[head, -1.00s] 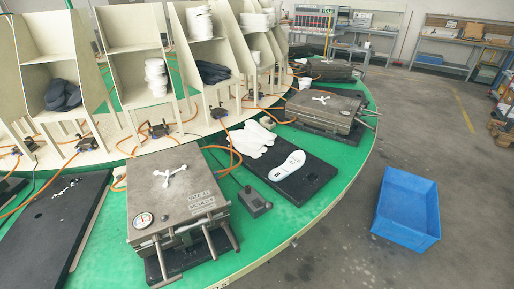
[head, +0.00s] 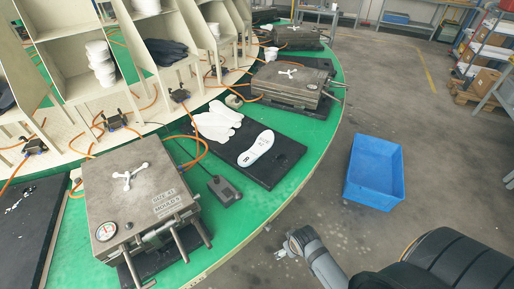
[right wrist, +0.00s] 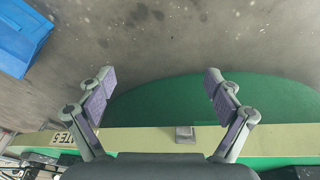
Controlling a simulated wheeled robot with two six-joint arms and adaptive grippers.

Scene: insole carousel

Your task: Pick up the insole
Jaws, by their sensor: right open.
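The white insole (head: 256,148) with small dark print lies flat on a black board (head: 288,160) on the green carousel top. My right gripper (head: 283,246) is in the head view, beyond the carousel's rim and over the grey floor, well apart from the insole. In the right wrist view its two fingers (right wrist: 160,88) are spread wide with nothing between them, and the insole does not show there. My left gripper is not in view.
White gloves (head: 217,122) lie left of the insole. A metal mould (head: 133,192) and a small grey control box (head: 223,190) are nearer; another mould (head: 291,80) is behind. A blue crate (head: 374,172) stands on the floor. The carousel's pale rim (right wrist: 150,140) crosses the wrist view.

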